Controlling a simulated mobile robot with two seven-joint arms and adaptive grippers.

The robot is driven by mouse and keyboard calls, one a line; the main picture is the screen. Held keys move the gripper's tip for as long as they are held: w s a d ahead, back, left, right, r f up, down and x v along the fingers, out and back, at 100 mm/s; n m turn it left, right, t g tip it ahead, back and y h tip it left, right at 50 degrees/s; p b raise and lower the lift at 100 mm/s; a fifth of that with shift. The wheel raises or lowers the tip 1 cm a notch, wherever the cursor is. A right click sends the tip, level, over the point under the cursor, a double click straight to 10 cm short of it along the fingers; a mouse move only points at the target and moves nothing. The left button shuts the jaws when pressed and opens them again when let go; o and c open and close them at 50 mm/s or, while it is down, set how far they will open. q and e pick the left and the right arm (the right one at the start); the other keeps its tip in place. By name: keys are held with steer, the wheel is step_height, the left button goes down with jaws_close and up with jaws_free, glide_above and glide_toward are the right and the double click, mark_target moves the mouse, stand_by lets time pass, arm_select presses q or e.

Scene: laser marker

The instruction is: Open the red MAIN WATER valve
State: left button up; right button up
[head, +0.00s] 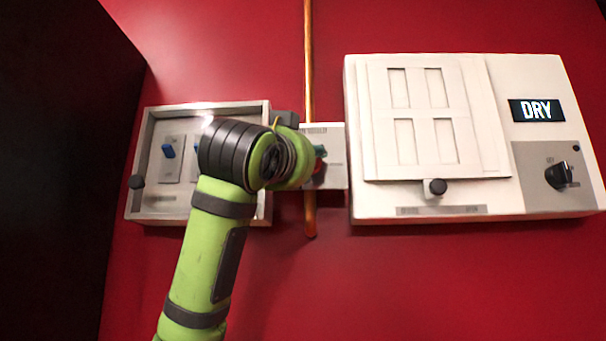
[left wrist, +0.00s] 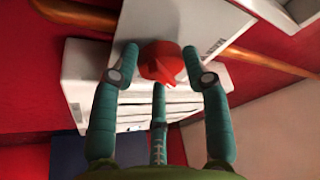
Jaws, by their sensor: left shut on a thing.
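The red valve (left wrist: 162,62) sits on a white plate (left wrist: 205,30) with dark lettering, in front of a copper pipe. My left gripper (left wrist: 163,75) has its teal fingers around the red valve and is shut on it. In the head view the valve is mostly hidden behind my green left arm; a bit of red shows beside the left gripper (head: 318,155). The white plate (head: 337,160) and the copper pipe (head: 309,60) show there too. My right gripper is not in view.
The wall is red.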

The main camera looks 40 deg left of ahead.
arm_select(q)
steer(key=shift+w+d+f+n+g+y+b, duration=0.15)
steer(key=shift+n+y+b, duration=0.25)
steer(key=shift+n+y, duration=0.95)
steer(key=shift+r+n+g+y+b, duration=0.1)
steer(key=shift+n+g+y+b, duration=0.25)
steer(key=shift+n, duration=1.9)
steer(key=shift+w+d+f+n+g+y+b, duration=0.1)
steer(key=shift+n+y+b, duration=0.6)
steer(key=shift+n, duration=1.1)
steer(key=shift+n+y, duration=0.3)
steer(key=shift+y, duration=0.1)
steer(key=o, duration=1.1)
steer(key=shift+w+a, duration=0.1)
steer(key=shift+a, duration=0.05)
